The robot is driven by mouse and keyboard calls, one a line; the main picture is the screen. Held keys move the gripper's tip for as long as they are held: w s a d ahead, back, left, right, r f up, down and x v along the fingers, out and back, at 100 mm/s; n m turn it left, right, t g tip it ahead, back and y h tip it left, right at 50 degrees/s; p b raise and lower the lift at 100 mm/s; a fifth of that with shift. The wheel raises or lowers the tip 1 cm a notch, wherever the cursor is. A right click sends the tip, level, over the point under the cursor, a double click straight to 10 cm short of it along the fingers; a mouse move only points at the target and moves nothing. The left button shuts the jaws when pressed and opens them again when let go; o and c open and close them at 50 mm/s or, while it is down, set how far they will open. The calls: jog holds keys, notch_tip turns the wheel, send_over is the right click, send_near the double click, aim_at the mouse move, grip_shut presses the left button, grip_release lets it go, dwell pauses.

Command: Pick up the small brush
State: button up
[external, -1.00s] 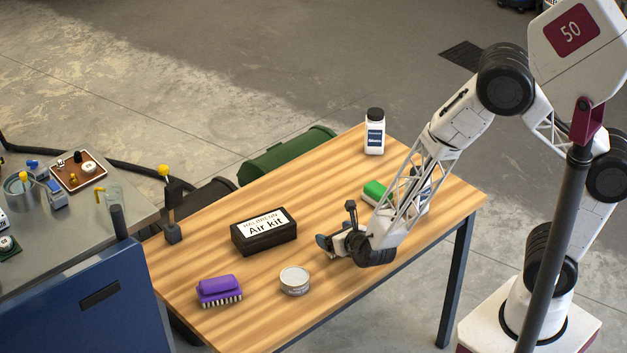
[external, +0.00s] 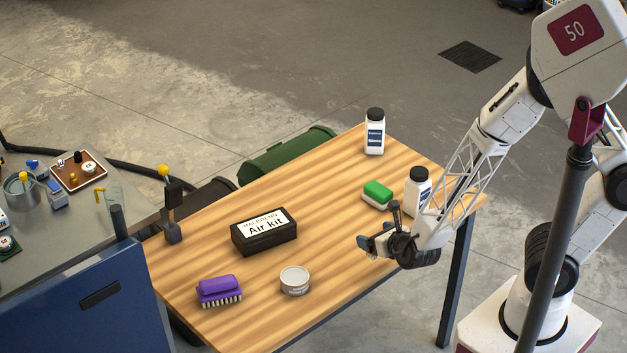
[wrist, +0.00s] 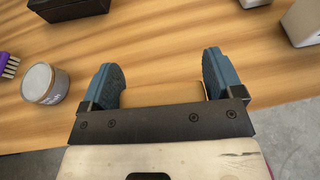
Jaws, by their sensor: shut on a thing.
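A purple brush (external: 219,290) with pale bristles lies on the table at the front left. Its end also shows at the left edge of the wrist view (wrist: 9,66). My gripper (external: 367,248) is well to its right, above the table's right part. In the wrist view my blue fingers (wrist: 165,85) stand wide apart. A tan piece (wrist: 190,95) close to the table's colour seems to sit between them, near the black palm bar. I cannot make out what it is.
A grey tin (external: 295,282) stands right of the brush and a black Air kit box (external: 265,239) behind it. A green and white sponge (external: 377,193) and a white bottle (external: 418,190) are behind my gripper. Another bottle (external: 375,138) stands farther back. The wooden table's (external: 330,220) middle is clear.

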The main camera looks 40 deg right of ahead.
jog(key=shift+s+d+r, duration=0.1)
jog(key=shift+s+d, duration=0.15)
jog(key=shift+s, duration=0.4)
jog(key=shift+s+d+r, duration=0.1)
jog(key=shift+s+d, duration=0.15)
jog(key=shift+s, duration=0.35)
jog(key=shift+s+d, duration=0.25)
jog(key=shift+s, duration=0.4)
jog(key=shift+w, duration=0.1)
